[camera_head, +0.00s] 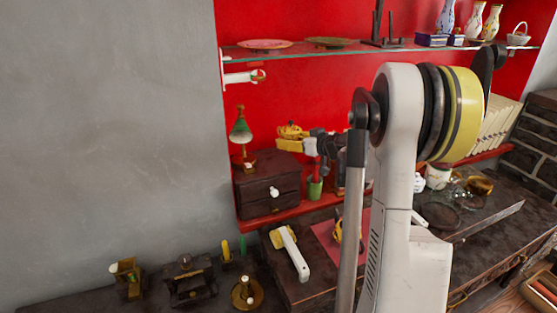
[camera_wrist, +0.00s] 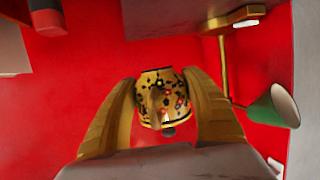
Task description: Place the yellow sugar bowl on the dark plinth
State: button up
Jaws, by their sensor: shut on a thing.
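The yellow sugar bowl (camera_wrist: 152,82), with a dark and red floral pattern, sits between the two yellow fingers of my gripper (camera_wrist: 161,98) in the wrist view. The fingers are shut on its sides. That view is upside down, so the lid knob points to its bottom. In the head view the bowl (camera_head: 291,131) is small, just above the fingers, over or near a dark chest (camera_head: 265,190) with a white knob. Red wall shows between the bowl and the dark top in the wrist view. I cannot tell for sure whether this chest is the dark plinth.
A green-shaded lamp (camera_head: 240,130) stands on the chest's left side, close to the bowl. A green cup (camera_head: 315,188) stands to the right. A glass shelf (camera_head: 350,50) with plates and vases runs above. My arm hides part of the counter.

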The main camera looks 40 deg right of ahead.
aim_at(280, 161)
jog(key=shift+w+a+f+b, duration=0.35)
jog(key=shift+w+a+f, duration=0.75)
jog(key=shift+w+a, duration=0.15)
jog(key=shift+f+b, duration=0.85)
jog(key=shift+f, duration=1.1)
jog(key=shift+f, duration=0.1)
jog(key=o, duration=1.2)
jog(key=shift+o, duration=0.2)
